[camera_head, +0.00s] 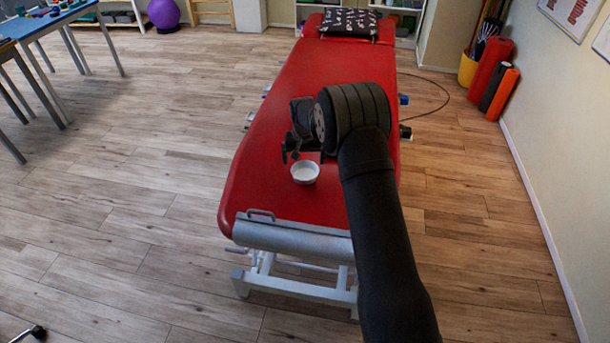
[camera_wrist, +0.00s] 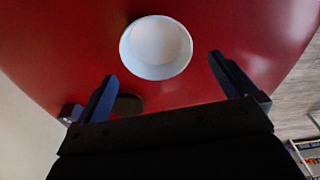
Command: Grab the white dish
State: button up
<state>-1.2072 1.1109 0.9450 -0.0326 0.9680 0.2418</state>
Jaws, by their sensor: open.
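The white dish (camera_head: 305,173) is a small round bowl. It stands upright on the red treatment table (camera_head: 300,205), near the table's front end, and looks empty. In the wrist view the dish (camera_wrist: 156,47) lies beyond the fingertips, roughly centred between them. My gripper (camera_wrist: 162,72) is open, with one dark finger on each side and nothing between them. In the head view my gripper (camera_head: 290,153) is just behind and left of the dish, partly hidden by my dark wrist. I cannot tell its exact height above the table.
A dark round spot or object (camera_wrist: 127,104) shows by the left finger in the wrist view; I cannot tell what it is. A patterned black pillow (camera_head: 348,23) lies at the table's far end.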

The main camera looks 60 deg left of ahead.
aim_at(305, 175)
jog(key=f, duration=0.5)
jog(key=shift+w+f, duration=0.25)
jog(key=shift+f, duration=0.05)
jog(key=shift+c, duration=0.2)
jog(key=c, duration=0.8)
jog(key=shift+r, duration=0.2)
